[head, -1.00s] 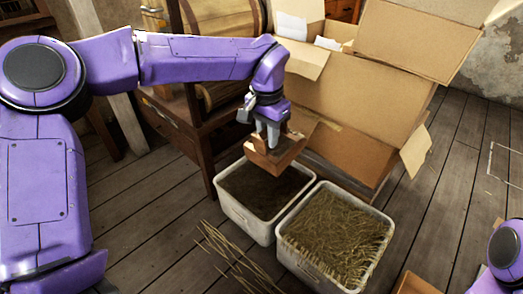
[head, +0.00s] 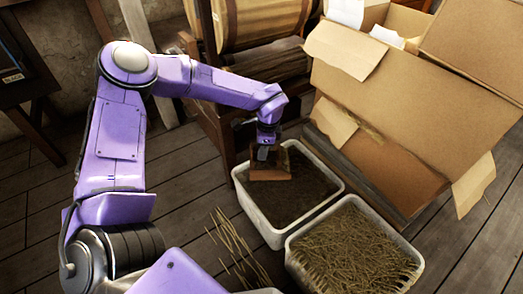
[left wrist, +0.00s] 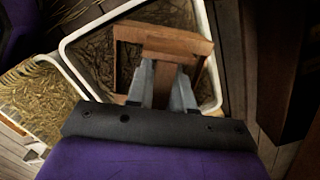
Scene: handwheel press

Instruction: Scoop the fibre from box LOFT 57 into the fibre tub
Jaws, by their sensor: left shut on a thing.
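My left gripper (head: 264,153) is shut on a wooden scoop (head: 271,172), a small open box of reddish-brown wood. In the left wrist view the fingers (left wrist: 162,88) grip the scoop's wooden block (left wrist: 170,42). The scoop is over or inside the left side of a white tub (head: 262,222) with dark brown fill; whether it touches the fill I cannot tell. A second white tub (head: 308,272), nearer and to the right, holds pale straw-like fibre (head: 355,250). No label reading LOFT 57 or fibre is legible. My right gripper is out of view.
A large open cardboard box (head: 410,110) with spread flaps stands tilted behind the tubs. A wooden barrel (head: 250,20) on a dark stand is at the back. Loose straw stalks (head: 235,250) lie on the plank floor left of the tubs.

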